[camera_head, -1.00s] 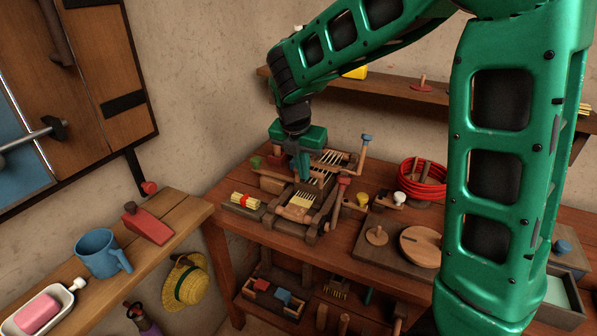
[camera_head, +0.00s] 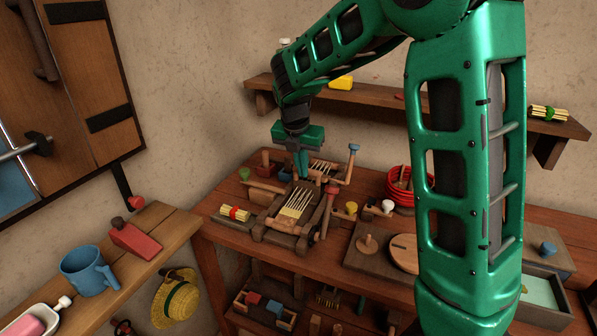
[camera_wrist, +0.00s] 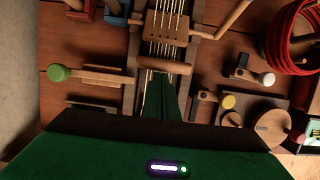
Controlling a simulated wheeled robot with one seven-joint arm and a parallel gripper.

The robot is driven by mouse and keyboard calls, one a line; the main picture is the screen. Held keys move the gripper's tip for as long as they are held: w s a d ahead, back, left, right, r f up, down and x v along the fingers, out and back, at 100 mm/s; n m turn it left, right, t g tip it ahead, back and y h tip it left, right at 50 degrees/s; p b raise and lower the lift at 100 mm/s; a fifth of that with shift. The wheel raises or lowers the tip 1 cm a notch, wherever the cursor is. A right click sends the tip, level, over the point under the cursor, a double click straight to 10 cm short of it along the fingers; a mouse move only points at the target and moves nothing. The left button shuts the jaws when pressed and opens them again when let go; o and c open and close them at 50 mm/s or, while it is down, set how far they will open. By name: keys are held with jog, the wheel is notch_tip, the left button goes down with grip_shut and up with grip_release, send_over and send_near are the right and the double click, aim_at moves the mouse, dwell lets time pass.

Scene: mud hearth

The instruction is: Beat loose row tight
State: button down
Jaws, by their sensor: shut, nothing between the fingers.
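A small wooden loom (camera_head: 268,236) stands on the table, with pale warp threads (camera_head: 301,200) running along it. A pale yellow woven strip (camera_head: 291,212) lies at its near end. My gripper (camera_head: 303,177) is shut, pointing down over the loom's far half. In the wrist view, my closed green fingers (camera_wrist: 165,82) lie over the threads, close to a wooden crossbar (camera_wrist: 165,64). I cannot tell whether they touch it. Beyond is a wooden block with small holes (camera_wrist: 167,27) that the threads run through. The loose row cannot be made out clearly.
A lever with a blue knob (camera_head: 354,147) and one with a red knob (camera_head: 331,188) rise on the loom's right. A red coil (camera_head: 400,188) and boards stand further right. A yellow stick bundle (camera_head: 235,213) lies left. A shelf (camera_head: 390,104) runs behind.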

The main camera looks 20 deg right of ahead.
jog(key=shift+w+d+r, duration=0.15)
jog(key=shift+w+d, duration=0.1)
jog(key=shift+d, duration=0.1)
jog(key=s+a+r, duration=0.5)
jog(key=r, duration=0.5)
jog(key=shift+s+a, duration=0.15)
jog(key=shift+a, duration=0.1)
jog(key=s+d+m, duration=0.4)
jog(key=d+m, duration=0.1)
jog(key=s+d+m, duration=0.2)
jog(key=d, duration=0.1)
jog(key=shift+s+f+m+g, duration=0.3)
jog(key=shift+f+g, duration=0.05)
jog(key=shift+g, duration=0.05)
jog(key=s+d+f+m+y, duration=0.1)
jog(key=s+d+f+m, duration=0.1)
jog(key=s+m, duration=0.6)
jog(key=s+d+f+m+g, duration=0.1)
jog(key=s+d+f+m, duration=0.2)
jog(key=s+m, duration=0.6)
jog(key=s+d+f+m+y, duration=0.1)
jog(key=s+d+f+m, duration=0.2)
jog(key=s+m, duration=0.6)
jog(key=shift+s+d+g+y, duration=0.15)
jog(key=shift+s+g+y, duration=0.15)
jog(key=shift+s, duration=0.5)
